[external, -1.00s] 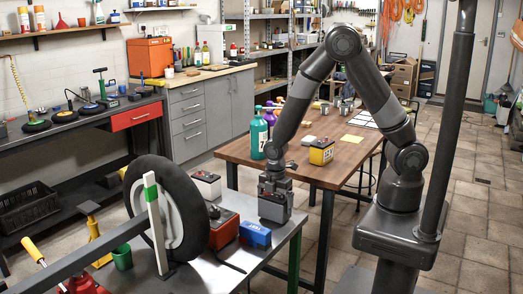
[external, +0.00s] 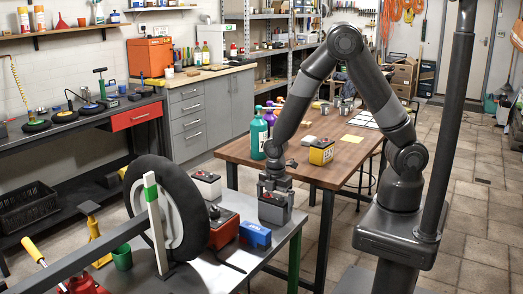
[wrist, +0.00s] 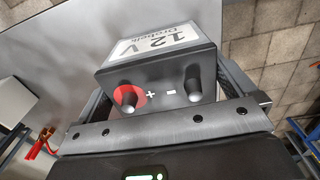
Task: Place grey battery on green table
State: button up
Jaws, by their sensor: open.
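The grey battery (external: 274,211) stands upright on the grey top of the green-legged table (external: 213,274), near its right edge. In the wrist view the battery (wrist: 160,65) shows a white "12 V" label and two terminals, one ringed red. My gripper (external: 274,187) is directly above the battery and open. In the wrist view its fingers (wrist: 168,85) stand at either side of the battery's upper part. Whether a finger touches it is hard to tell. The battery's base is hidden in the wrist view.
A red battery (external: 224,226) and a blue box (external: 255,235) sit left of the grey battery. A wheel (external: 184,215) stands further left. A wooden table (external: 325,176) behind carries a yellow battery (external: 321,151) and bottles (external: 259,136). Open floor lies to the right.

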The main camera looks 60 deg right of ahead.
aim_at(275, 198)
notch_tip(275, 198, up, 11)
jog(key=shift+d, duration=0.1)
jog(key=s+d+r+m+t+y, duration=0.1)
jog(key=s+d+r+m, duration=0.1)
jog(key=d+r+m, duration=0.4)
jog(key=s+d+r+m+t, duration=0.2)
jog(key=s+d+r+m, duration=0.15)
jog(key=r, duration=0.45)
jog(key=s+d+r+m+t+h, duration=0.1)
jog(key=s+d+r+m+t, duration=0.1)
jog(key=s+d+r+m, duration=0.5)
jog(key=shift+s+d+r+m+t, duration=0.35)
jog(key=shift+s+m, duration=0.4)
jog(key=shift+s, duration=0.5)
